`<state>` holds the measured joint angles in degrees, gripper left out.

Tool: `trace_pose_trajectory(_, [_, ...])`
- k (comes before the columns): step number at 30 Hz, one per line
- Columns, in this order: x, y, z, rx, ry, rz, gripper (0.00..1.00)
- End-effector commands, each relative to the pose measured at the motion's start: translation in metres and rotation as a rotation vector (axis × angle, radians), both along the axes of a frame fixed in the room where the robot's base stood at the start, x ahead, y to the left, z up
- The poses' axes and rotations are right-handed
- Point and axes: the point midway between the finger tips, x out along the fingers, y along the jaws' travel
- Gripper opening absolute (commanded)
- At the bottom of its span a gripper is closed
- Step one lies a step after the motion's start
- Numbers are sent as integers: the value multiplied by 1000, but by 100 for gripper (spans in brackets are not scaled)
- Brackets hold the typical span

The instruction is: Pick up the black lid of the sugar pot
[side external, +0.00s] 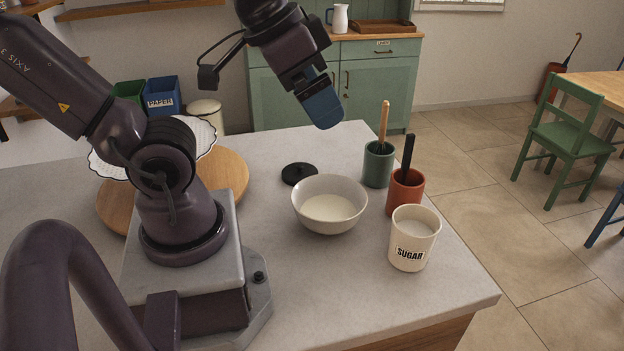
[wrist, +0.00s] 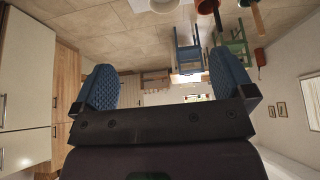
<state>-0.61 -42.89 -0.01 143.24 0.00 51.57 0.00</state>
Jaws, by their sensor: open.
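The black lid (side external: 299,174) is a flat round disc with a small knob, lying on the grey counter just behind the white bowl. The cream sugar pot (side external: 413,238) stands uncovered near the counter's right edge, with white contents showing at its top. My gripper (side external: 325,118) is high above the counter, over and behind the lid, well apart from it. In the wrist view my gripper (wrist: 160,88) shows two blue fingers spread wide with nothing between them. The lid does not show in the wrist view.
The white bowl (side external: 330,204) with pale contents stands between lid and sugar pot. A green pot (side external: 378,165) with a whisk and an orange pot (side external: 405,192) with a black-handled tool stand to the right. A round wooden board (side external: 233,177) lies left.

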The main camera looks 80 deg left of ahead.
Motion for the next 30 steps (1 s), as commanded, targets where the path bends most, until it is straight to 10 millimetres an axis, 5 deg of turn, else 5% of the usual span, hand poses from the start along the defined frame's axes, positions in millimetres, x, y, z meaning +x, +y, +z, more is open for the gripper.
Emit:
trace_pose_trajectory(8, [20, 56, -46, -51, 236, 254, 100])
trace_pose_trajectory(16, [40, 157, -117, -145, 373, 648, 100])
trace_pose_trajectory(24, [25, 259, -200, -171, 378, 1021, 100])
trace_pose_trajectory(27, [25, 286, -218, -153, 328, 1105, 100])
trace_pose_trajectory(30, [40, 305, -212, -129, 219, 1147, 100])
